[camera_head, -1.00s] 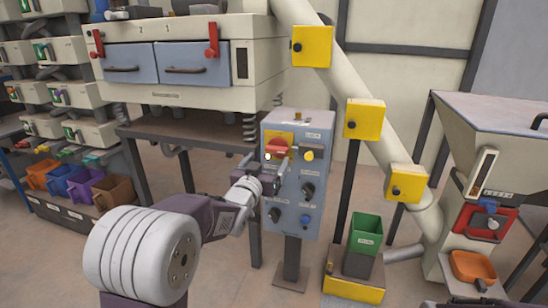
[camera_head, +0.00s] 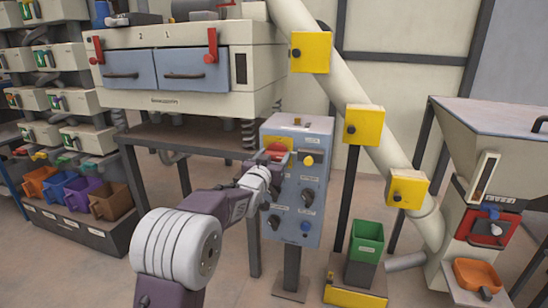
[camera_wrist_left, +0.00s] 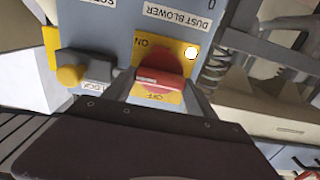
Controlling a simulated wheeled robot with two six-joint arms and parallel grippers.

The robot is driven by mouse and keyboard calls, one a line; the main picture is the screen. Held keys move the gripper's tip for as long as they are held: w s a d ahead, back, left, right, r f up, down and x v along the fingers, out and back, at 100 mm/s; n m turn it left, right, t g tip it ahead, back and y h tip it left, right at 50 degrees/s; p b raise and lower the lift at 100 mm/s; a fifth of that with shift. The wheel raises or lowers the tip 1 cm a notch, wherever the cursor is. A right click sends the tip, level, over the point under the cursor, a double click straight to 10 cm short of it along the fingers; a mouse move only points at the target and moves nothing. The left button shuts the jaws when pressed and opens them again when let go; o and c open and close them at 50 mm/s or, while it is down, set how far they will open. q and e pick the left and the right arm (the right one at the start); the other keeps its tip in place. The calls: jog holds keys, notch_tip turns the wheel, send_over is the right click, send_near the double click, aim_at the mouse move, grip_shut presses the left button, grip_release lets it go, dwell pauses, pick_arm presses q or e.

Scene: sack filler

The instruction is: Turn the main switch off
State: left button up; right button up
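The main switch is a red knob (camera_head: 277,150) on a yellow plate, at the upper left of the grey control box; it shows in the left wrist view (camera_wrist_left: 160,68), where the picture is upside down. The plate (camera_wrist_left: 150,95) bears ON and OFF labels. My left gripper (camera_wrist_left: 160,80) is at the knob, with one finger on each side of it. The fingers are spread about the knob's width; whether they press on it is hard to tell. In the head view, my left gripper (camera_head: 272,161) partly hides the knob. My right gripper is not in view.
The control box (camera_head: 315,200) also carries a yellow button (camera_head: 308,160), black knobs and a blue button (camera_head: 305,226). A green bin (camera_head: 367,238) stands to the right, and a cabinet with springs (camera_head: 248,135) is behind left.

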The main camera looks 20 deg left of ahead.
pick_arm(q)
jog(key=n+p, duration=0.2)
jog(key=n, duration=0.1)
jog(key=shift+r+n, duration=0.1)
jog(key=shift+n, duration=0.2)
jog(key=n+p, duration=0.2)
jog(key=n, duration=0.2)
jog(key=shift+a+n, duration=0.15)
jog(key=shift+n, duration=0.15)
jog(key=n+p, duration=0.2)
jog(key=n, duration=0.3)
jog(key=shift+p, duration=0.3)
jog(key=shift+f+n+p, duration=0.15)
jog(key=shift+n+p, duration=0.2)
jog(key=shift+n, duration=0.75)
jog(key=shift+f+n+p, duration=0.15)
jog(key=shift+n+p, duration=0.15)
jog(key=shift+n, duration=1.1)
jog(key=o, duration=1.4)
jog(key=shift+a, duration=0.1)
jog(key=shift+c, duration=0.2)
